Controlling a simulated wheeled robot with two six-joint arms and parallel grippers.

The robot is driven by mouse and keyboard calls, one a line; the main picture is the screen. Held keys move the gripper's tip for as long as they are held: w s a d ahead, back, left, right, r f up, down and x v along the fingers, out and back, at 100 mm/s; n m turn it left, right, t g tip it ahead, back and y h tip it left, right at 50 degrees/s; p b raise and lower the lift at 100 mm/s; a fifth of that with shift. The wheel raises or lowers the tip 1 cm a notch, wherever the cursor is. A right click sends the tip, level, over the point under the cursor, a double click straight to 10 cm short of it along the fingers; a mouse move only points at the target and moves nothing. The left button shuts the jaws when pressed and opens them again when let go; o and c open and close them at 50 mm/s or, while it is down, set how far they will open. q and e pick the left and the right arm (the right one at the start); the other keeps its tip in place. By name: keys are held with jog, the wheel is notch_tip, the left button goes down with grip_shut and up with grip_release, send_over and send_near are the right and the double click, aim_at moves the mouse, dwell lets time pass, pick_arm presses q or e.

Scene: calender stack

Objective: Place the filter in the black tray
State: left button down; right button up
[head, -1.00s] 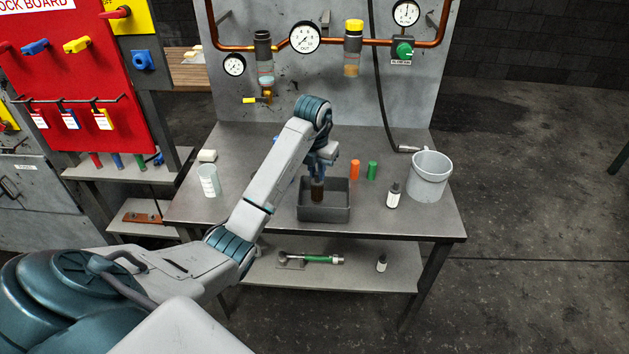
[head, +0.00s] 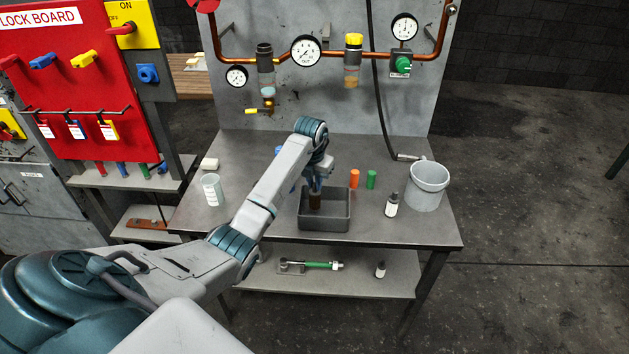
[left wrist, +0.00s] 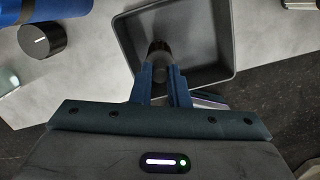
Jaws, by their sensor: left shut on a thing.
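The filter (head: 315,200) is a small dark brown cylinder, held upright by my left gripper (head: 316,187). The black tray (head: 326,223) is a dark grey open box on the table, and the filter is over or within its opening. In the left wrist view my left gripper (left wrist: 160,70) is shut on the dark filter (left wrist: 159,48), with the tray (left wrist: 228,75) around and beneath it. I cannot tell whether the filter touches the tray floor. My right gripper is out of view.
On the table (head: 400,232) stand an orange cylinder (head: 354,179), a green cylinder (head: 371,180), a white bottle (head: 392,205), a grey bucket (head: 428,186) and a clear beaker (head: 212,190). Behind rises a panel with copper pipes and gauges (head: 306,50).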

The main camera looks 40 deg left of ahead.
pick_arm(q)
jog(key=shift+f+b, duration=0.35)
jog(key=shift+f, duration=0.25)
jog(key=c, duration=1.4)
grip_release()
jog(key=shift+r, duration=0.1)
jog(key=shift+r, duration=0.2)
jog(key=shift+r+p, duration=0.55)
jog(key=shift+p, duration=0.1)
notch_tip(320, 180, up, 7)
jog(key=b, duration=0.4)
notch_tip(320, 180, up, 5)
jog(key=p, duration=0.4)
send_over(313, 193)
jog(key=shift+s+d+f, duration=0.1)
jog(key=shift+s+f, duration=0.05)
jog(key=shift+s, duration=0.2)
